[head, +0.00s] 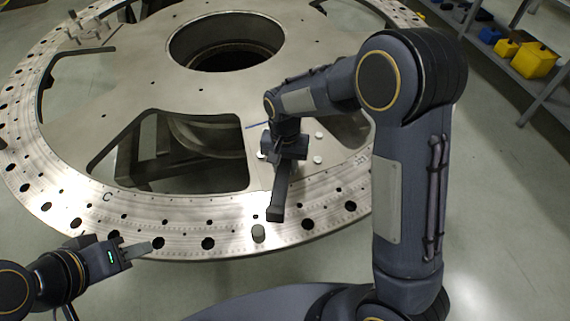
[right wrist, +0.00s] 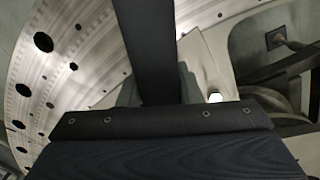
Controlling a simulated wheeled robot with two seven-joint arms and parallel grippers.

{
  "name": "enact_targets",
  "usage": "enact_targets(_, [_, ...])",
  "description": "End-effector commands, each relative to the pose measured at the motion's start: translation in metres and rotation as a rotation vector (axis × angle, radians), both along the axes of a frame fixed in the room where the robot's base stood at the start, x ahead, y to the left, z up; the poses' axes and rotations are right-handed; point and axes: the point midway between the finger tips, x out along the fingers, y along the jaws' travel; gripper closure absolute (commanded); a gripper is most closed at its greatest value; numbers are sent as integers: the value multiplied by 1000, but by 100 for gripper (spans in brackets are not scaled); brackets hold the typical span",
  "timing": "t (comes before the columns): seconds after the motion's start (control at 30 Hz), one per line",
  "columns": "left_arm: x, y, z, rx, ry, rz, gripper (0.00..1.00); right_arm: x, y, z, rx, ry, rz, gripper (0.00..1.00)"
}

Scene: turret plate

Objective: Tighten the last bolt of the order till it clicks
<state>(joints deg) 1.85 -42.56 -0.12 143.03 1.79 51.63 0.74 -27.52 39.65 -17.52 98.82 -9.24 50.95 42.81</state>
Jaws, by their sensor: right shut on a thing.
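The turret plate (head: 225,222) is a large round metal plate with holes around its rim. My right gripper (head: 284,150) is over a small pad on the plate, shut on a dark bar-like tool (head: 278,200). The tool points toward the near rim, and in the right wrist view the dark bar (right wrist: 147,45) runs up from the jaws. Pale bolt heads show beside the gripper: one on the right (head: 318,135), one below it (head: 317,160). One bolt head (right wrist: 215,97) shows in the right wrist view. The tool's working end is hidden. My left gripper (head: 140,248) is at the near left rim; its jaw gap is unclear.
Large cutouts and a round central opening (head: 225,45) break up the plate. A metal fixture (head: 90,30) sits at the far left. A shelf with yellow bins (head: 533,60) stands at the right.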

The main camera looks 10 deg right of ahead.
Motion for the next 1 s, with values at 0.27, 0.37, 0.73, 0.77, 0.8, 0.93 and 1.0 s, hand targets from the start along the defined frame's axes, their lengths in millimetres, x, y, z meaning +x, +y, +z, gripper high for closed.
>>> enact_targets(0.27, [0, 0, 0, 0, 0, 0, 64, 2, 0, 0, 1, -3, 0, 100])
enact_targets(0.37, [0, 0, 0, 0, 0, 0, 64, 2, 0, 1, 2, -3, 0, 100])
enact_targets(0.73, [0, 0, 10, 0, 0, 0, 64, 2, 0, 14, 2, -4, 1, 100])
enact_targets(0.77, [0, 0, 11, 0, 0, 0, 64, 2, 0, 15, 2, -4, 1, 100])
enact_targets(0.8, [0, 0, 12, 0, 0, 0, 64, 2, 0, 16, 2, -4, 1, 100])
enact_targets(0.93, [0, 0, 16, 0, 0, 0, 64, 3, 0, 22, 3, -4, 1, 100])
enact_targets(1.0, [0, 0, 19, 0, 0, 0, 64, 2, 0, 25, 3, -4, 1, 100])
